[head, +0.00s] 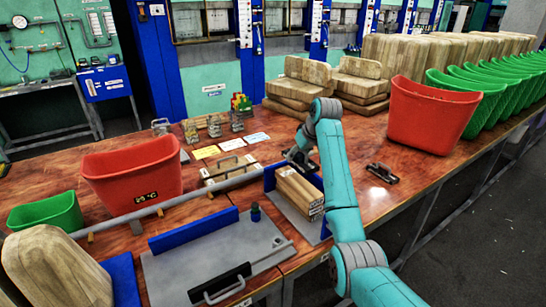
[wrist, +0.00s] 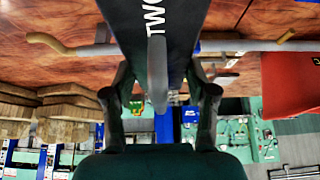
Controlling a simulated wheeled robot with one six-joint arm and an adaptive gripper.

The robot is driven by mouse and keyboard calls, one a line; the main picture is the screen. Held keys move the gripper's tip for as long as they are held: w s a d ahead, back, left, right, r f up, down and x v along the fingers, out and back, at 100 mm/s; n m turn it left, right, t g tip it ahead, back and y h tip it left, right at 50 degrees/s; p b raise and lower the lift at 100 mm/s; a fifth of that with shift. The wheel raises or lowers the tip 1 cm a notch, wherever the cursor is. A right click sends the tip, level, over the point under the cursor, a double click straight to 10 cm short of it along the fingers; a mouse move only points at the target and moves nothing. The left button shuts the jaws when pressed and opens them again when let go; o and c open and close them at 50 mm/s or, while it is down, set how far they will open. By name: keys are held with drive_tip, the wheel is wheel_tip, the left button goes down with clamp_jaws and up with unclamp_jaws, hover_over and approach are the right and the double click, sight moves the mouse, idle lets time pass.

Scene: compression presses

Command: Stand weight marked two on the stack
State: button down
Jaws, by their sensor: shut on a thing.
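My gripper (head: 302,152) is shut on the grey handle of a dark weight. In the wrist view the weight (wrist: 158,25) carries white letters reading TWO, and my gripper (wrist: 160,100) has a finger on each side of its handle (wrist: 157,75). In the head view the held weight is mostly hidden by my gripper and arm. A stack of pale wooden pieces (head: 298,190) lies in a grey tray with a blue wall, just below my gripper in the picture. I cannot tell the height of the weight above it.
Another dark handled weight (head: 382,173) lies on the bench to the right. Red bins (head: 133,174) (head: 430,112) stand left and right. Wooden blocks (head: 300,85) fill the back. A long grey bar (head: 165,204) crosses the left bench.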

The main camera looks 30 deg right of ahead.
sight(293, 177)
drive_tip(key=shift+a+f, duration=0.15)
drive_tip(key=shift+f, duration=3.1)
drive_tip(key=shift+f, duration=0.6)
drive_tip(key=shift+c, duration=1.5)
unclamp_jaws()
drive_tip(key=shift+o, duration=0.2)
drive_tip(key=shift+f, duration=0.1)
